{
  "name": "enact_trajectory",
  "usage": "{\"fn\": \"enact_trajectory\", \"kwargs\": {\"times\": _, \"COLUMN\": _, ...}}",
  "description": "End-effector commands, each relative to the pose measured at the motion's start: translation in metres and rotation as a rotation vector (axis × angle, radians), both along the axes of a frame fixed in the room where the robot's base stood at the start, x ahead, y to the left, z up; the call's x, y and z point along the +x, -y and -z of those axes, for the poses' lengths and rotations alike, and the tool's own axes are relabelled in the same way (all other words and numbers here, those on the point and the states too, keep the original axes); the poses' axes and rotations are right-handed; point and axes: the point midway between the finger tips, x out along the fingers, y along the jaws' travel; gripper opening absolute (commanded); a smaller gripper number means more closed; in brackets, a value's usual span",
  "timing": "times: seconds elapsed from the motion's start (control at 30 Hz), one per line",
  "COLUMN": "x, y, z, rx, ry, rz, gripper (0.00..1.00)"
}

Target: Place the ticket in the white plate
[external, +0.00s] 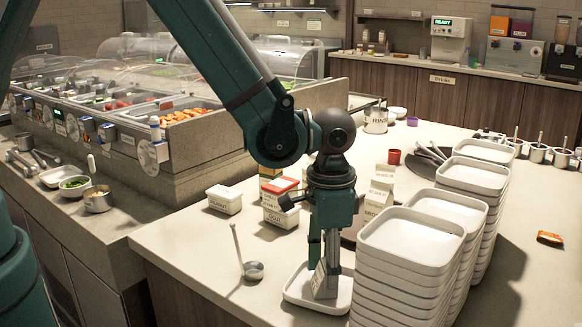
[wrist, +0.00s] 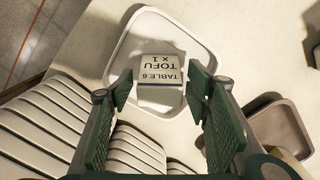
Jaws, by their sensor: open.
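The ticket (wrist: 160,68) is a small white card block printed "TABLE 6 TOFU x 1". It sits inside the white plate (wrist: 128,48), a shallow square tray with a raised rim. In the external view the ticket (external: 324,284) stands in the plate (external: 295,291) at the counter's front, left of tall plate stacks. My gripper (wrist: 157,93) is open, with one finger on each side of the ticket and gaps visible to both. In the external view my gripper (external: 325,257) points straight down over the plate and partly hides the ticket.
Stacked white plates (external: 405,240) stand close on the right of my gripper. A ladle (external: 252,270) lies left of the plate. Cartons (external: 283,203) and a white tub (external: 224,199) stand behind. An orange packet (external: 549,238) lies at far right. The counter at front left is clear.

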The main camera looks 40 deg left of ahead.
Motion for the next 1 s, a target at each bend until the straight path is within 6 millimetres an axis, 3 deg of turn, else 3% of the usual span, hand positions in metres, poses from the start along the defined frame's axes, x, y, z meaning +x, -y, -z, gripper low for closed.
{"fn": "enact_trajectory", "kwargs": {"times": 0.37, "x": 0.0, "y": 0.0, "z": -0.018, "rx": 0.0, "ry": 0.0, "rz": 0.0, "gripper": 0.48}}
{"fn": "enact_trajectory", "kwargs": {"times": 1.0, "x": 0.0, "y": 0.0, "z": -0.102, "rx": 0.0, "ry": 0.0, "rz": 0.0, "gripper": 0.48}}
